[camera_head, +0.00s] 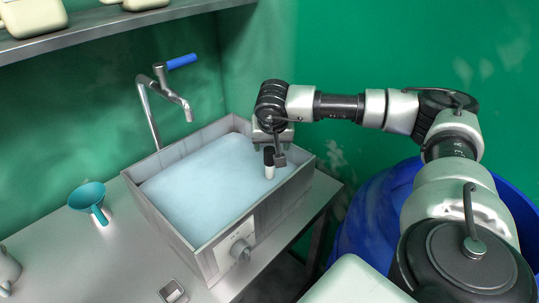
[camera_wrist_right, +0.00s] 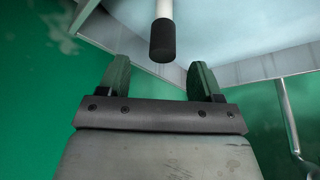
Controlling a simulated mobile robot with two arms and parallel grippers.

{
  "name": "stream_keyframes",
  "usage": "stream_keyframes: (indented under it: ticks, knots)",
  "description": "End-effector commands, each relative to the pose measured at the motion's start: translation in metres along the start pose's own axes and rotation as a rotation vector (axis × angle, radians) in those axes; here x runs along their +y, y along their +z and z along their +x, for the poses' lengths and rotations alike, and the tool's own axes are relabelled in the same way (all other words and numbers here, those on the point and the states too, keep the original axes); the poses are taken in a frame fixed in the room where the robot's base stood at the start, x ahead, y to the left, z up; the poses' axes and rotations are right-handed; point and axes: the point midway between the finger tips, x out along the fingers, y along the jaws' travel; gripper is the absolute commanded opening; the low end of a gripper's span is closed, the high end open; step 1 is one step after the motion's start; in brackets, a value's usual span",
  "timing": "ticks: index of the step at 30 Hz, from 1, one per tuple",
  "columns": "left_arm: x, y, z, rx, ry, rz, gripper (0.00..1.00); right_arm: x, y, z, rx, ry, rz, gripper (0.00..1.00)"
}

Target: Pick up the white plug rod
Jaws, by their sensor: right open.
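The white plug rod (camera_head: 269,171) stands upright in the pale blue liquid of the grey basin (camera_head: 196,134), near its right wall. Its top end is a black grip. In the right wrist view the black grip of the rod (camera_wrist_right: 163,40) is just beyond the fingertips, roughly centred between them and not held. My right gripper (camera_head: 279,154) hangs over the right side of the basin, close beside the rod's top. It is open and empty, with its two fingers apart in the right wrist view (camera_wrist_right: 160,70). The rod's lower end is hidden in the liquid. My left gripper is out of view.
A tap with a blue handle (camera_head: 181,61) rises behind the basin. A teal funnel (camera_head: 87,196) sits on the metal counter (camera_head: 95,262) at left. A shelf (camera_head: 120,22) runs above. A blue drum (camera_head: 370,222) stands at right, under my arm.

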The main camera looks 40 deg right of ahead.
Motion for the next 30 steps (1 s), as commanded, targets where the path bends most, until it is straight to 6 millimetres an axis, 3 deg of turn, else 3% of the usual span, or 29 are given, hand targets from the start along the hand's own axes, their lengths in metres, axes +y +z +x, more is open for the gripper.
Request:
stream_keyframes:
  ticks: [4,11,21,23,30]
  knots:
    - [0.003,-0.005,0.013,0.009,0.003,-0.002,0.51,-0.002,0.002,0.018,0.001,0.0,-0.001,0.65]
    - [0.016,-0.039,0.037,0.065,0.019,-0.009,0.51,-0.004,0.003,0.052,0.001,0.0,0.0,0.65]
    - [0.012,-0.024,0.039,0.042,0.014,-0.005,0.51,-0.004,0.001,0.057,0.001,-0.001,0.0,0.65]
    - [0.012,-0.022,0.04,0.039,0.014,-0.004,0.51,-0.004,0.001,0.057,0.001,-0.001,0.0,0.59]
    - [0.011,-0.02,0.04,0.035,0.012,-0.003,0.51,-0.004,0.001,0.057,0.0,0.0,0.0,0.22]
